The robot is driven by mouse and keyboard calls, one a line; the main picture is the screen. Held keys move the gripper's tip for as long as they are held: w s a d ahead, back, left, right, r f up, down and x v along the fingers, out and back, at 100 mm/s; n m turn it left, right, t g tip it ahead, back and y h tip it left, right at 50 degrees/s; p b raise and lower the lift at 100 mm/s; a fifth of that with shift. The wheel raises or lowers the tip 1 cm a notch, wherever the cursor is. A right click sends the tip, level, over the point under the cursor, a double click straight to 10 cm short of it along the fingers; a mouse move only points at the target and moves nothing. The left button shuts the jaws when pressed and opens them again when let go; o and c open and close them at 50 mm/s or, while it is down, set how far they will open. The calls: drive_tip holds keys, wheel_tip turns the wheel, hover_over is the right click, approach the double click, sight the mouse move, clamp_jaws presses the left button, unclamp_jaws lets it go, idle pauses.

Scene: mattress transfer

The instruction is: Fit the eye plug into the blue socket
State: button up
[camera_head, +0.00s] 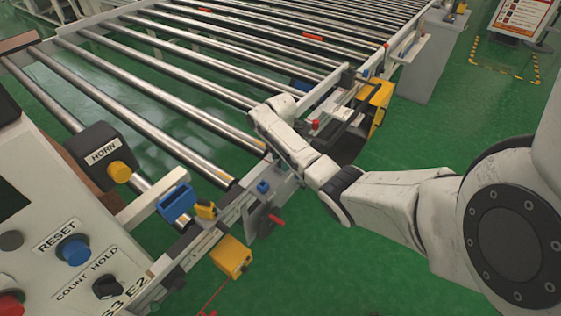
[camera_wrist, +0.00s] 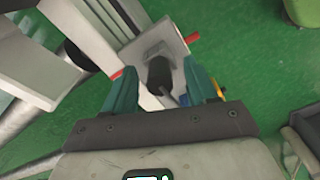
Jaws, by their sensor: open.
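In the wrist view a dark plug-like piece (camera_wrist: 160,74) with a thin cable sits at a light grey bracket (camera_wrist: 150,42). It looks like the eye plug, but its face is hidden. My gripper (camera_wrist: 164,84) is open, with one teal finger on each side of this piece. I cannot tell if they touch it. In the head view my gripper's fingers are hidden behind my arm. A blue block (camera_head: 177,203) sits on the conveyor's near rail, and a smaller blue piece (camera_head: 263,187) stands on the rail to its right. I cannot tell which is the blue socket.
A roller conveyor (camera_head: 190,83) fills the upper left. A control panel (camera_head: 62,225) with a blue reset button stands at the left. Yellow boxes hang at the rail, one near (camera_head: 231,257) and one farther back (camera_head: 374,100). A red lever (camera_head: 277,220) juts out. Green floor lies open at right.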

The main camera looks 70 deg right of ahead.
drive_tip(key=shift+f, duration=0.15)
clamp_jaws()
idle(0.4)
